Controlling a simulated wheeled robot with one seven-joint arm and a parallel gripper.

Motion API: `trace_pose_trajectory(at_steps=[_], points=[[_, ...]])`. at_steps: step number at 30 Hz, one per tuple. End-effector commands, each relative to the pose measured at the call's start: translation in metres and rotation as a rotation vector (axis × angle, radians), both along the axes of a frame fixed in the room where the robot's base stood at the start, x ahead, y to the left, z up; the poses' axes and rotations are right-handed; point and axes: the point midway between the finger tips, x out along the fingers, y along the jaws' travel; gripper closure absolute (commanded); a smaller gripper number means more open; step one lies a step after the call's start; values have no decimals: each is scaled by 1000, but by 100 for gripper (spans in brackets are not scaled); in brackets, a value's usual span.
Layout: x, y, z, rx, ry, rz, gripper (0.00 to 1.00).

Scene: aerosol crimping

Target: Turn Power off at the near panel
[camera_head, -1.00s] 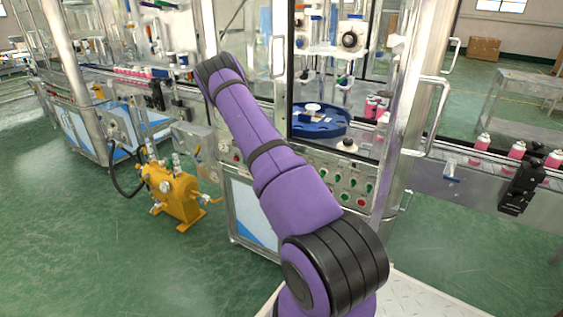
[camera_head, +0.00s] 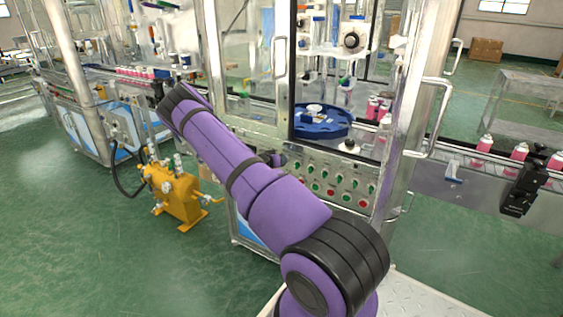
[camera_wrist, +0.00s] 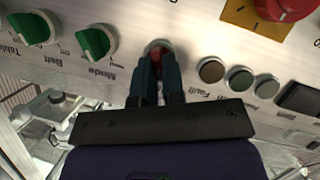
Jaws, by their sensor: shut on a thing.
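In the wrist view my gripper (camera_wrist: 158,60) reaches up to the near panel (camera_wrist: 185,20), its two dark fingers close together. A small, round reddish control (camera_wrist: 158,43) shows at their tips, and they are shut on it. The fingers hide most of this control, and no Power label is readable. To its left are green turn knobs (camera_wrist: 97,42). The panel's labels appear upside down. In the head view the panel (camera_head: 345,175) shows green and red controls below the glass enclosure. My arm hides its left part, and my fingertips are not clear there.
Right of my fingers are dull round lamps or buttons (camera_wrist: 211,70) and a red knob on a yellow plate (camera_wrist: 285,8). A yellow pump unit (camera_head: 178,195) stands on the floor at left. A door handle (camera_head: 436,118) sticks out at right. Green floor is clear in front.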

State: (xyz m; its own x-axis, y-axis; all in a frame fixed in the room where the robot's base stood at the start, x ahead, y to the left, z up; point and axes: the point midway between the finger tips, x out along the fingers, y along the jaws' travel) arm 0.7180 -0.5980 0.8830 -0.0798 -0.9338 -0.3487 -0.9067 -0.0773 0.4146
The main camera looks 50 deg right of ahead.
Motion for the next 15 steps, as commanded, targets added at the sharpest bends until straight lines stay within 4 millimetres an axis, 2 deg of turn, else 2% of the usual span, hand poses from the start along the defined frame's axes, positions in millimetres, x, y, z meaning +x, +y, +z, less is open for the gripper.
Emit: trace_pose_trajectory(at_steps=[15], points=[[2,1,-1,-8,111,3,100]])
